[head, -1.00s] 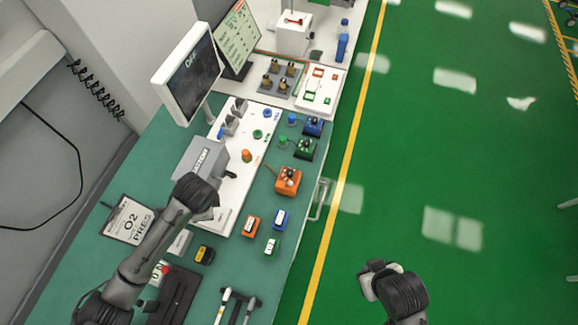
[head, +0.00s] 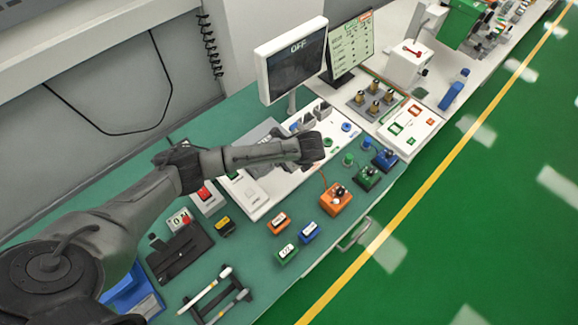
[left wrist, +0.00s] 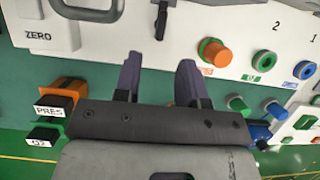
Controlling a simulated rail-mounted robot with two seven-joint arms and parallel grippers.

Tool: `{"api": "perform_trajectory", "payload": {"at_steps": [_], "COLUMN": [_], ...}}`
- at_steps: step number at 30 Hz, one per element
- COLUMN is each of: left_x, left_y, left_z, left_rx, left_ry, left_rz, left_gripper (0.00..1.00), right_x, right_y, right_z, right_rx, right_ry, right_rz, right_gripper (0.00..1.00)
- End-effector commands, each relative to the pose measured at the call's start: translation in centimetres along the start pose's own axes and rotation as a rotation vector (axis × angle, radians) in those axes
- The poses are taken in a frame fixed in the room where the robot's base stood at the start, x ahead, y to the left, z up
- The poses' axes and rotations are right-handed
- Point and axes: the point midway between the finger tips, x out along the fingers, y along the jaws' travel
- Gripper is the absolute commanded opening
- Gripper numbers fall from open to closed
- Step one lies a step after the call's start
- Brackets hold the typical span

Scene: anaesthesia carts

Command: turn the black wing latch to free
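A slim black piece, which looks like the black wing latch (left wrist: 161,20), stands on the white panel (left wrist: 185,20) at the top of the left wrist view. The latch lies beyond the fingertips, roughly in line with the gap, with no contact visible. In the head view my left gripper (head: 312,148) is over the panel, and my arm hides the latch. My right gripper is not in view.
An orange knob (left wrist: 215,52) sits right of the latch, with green and blue rings farther right. A grey ZERO box (left wrist: 42,36) is on the left. A monitor reading OFF (head: 294,62) stands behind. An orange box (head: 335,199) and small labelled blocks lie in front.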

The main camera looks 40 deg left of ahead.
Motion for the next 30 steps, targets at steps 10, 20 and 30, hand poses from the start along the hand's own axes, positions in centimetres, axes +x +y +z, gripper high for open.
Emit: {"api": "perform_trajectory", "payload": {"at_steps": [10,20,30], "left_x": [5.5,7.2,7.2], "left_y": [0.0,0.0,0.0], "left_z": [0.0,-0.1,0.0], "left_rx": [-0.001,0.001,0.001], "left_ry": [-0.001,0.000,0.000], "left_rz": [0.001,-0.001,-0.001], "left_gripper": [0.37,0.37,0.32], "right_x": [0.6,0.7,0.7], "right_y": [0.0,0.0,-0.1], "right_z": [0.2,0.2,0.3], "right_rx": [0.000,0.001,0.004], "right_ry": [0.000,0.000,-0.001], "right_rz": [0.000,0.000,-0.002], "right_gripper": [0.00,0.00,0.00]}}
